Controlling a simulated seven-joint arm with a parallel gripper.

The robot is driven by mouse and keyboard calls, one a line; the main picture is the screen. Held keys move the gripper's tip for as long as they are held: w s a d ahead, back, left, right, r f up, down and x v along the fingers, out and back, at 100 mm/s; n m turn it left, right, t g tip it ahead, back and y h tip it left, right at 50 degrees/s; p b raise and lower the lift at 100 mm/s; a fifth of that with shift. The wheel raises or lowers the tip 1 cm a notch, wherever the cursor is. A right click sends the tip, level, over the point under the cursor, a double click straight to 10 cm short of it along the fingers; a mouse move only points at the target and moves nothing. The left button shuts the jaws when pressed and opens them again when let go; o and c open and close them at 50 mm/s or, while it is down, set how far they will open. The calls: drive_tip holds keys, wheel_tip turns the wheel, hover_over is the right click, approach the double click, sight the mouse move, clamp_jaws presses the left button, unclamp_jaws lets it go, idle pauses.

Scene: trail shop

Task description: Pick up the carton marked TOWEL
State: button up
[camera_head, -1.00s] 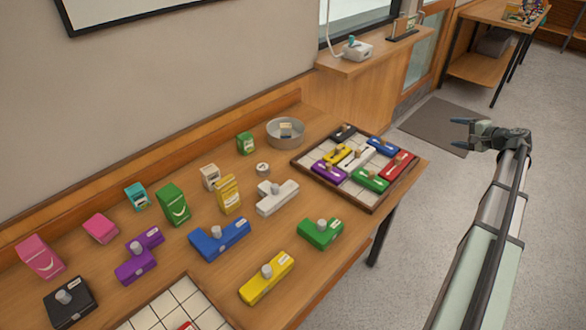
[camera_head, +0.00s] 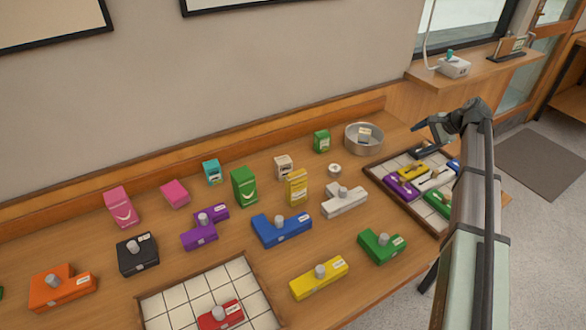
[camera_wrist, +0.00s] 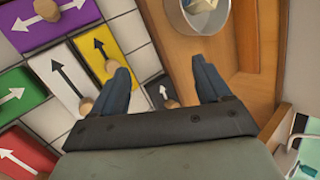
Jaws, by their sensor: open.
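Several small cartons stand on the wooden table: a tall pink one (camera_head: 121,207), a low pink one (camera_head: 175,193), a teal one (camera_head: 212,172), a green one (camera_head: 244,187), a yellow one (camera_head: 296,188), a cream one (camera_head: 284,167) and a small green one (camera_head: 321,141). Their lettering is too small to read, so I cannot tell which is marked TOWEL. My gripper (camera_head: 424,133) is open and empty, above the far part of the right-hand tray. In the wrist view, the gripper (camera_wrist: 157,62) has nothing between its fingers.
A round metal tin (camera_head: 364,145) with a small item inside stands at the back. The right-hand tray (camera_head: 408,203) holds several knobbed blocks; another tray (camera_head: 151,304) lies in front. Loose blocks, such as a blue one (camera_head: 281,231), crowd the table. A wall bounds the back.

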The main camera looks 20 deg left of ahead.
drive_tip(key=s+a+r+g+h, duration=0.1)
drive_tip(key=s+a+g+h, duration=0.1)
drive_tip(key=a, duration=1.1)
drive_tip(key=s+a+g+h, duration=0.1)
drive_tip(key=s+a, duration=0.2)
drive_tip(key=a, duration=0.9)
wheel_tip(320, 180, up, 2)
drive_tip(key=h, duration=0.4)
hover_over(283, 160)
drive_tip(key=shift+n+g, duration=0.3)
drive_tip(key=shift+g, duration=0.1)
wheel_tip(283, 160, down, 13)
drive_tip(key=shift+w+f, duration=0.1)
drive_tip(key=c, duration=1.1)
